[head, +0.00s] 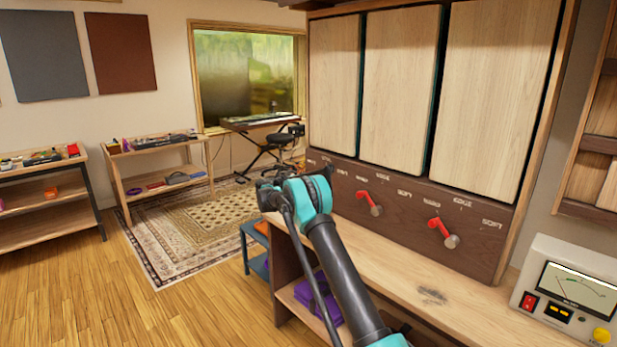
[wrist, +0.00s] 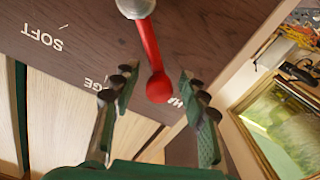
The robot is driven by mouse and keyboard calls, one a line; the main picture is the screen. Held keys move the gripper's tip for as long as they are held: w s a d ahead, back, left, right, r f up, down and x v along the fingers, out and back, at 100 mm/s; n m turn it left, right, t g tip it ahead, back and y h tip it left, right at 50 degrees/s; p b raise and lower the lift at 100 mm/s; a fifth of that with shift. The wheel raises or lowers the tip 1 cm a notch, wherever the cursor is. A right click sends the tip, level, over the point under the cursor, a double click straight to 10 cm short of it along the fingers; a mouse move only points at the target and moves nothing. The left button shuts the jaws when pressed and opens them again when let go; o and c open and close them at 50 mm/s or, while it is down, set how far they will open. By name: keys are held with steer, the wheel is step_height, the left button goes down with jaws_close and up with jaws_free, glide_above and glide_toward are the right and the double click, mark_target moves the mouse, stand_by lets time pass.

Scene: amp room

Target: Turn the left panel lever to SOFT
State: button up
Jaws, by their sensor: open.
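The left panel lever (wrist: 148,48) shows in the wrist view as a red arm with a ball end, on a silver hub (wrist: 135,8). It points towards the partly hidden HARD label (wrist: 177,101). The SOFT label (wrist: 42,39) is to the upper left, upside down in this view. My gripper (wrist: 155,78) is open, with its fingers on either side of the ball end. A gap shows at each side, and I cannot tell whether the tips reach past the ball. In the head view my arm hides this lever.
Two other red levers, the middle one (head: 370,203) and the right one (head: 442,233), sit on the dark label board below three wooden panels (head: 405,85). A wooden bench (head: 400,280) runs beneath them. A meter box (head: 570,290) stands at its right end.

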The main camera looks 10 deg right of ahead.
jaws_close()
stand_by(0.3)
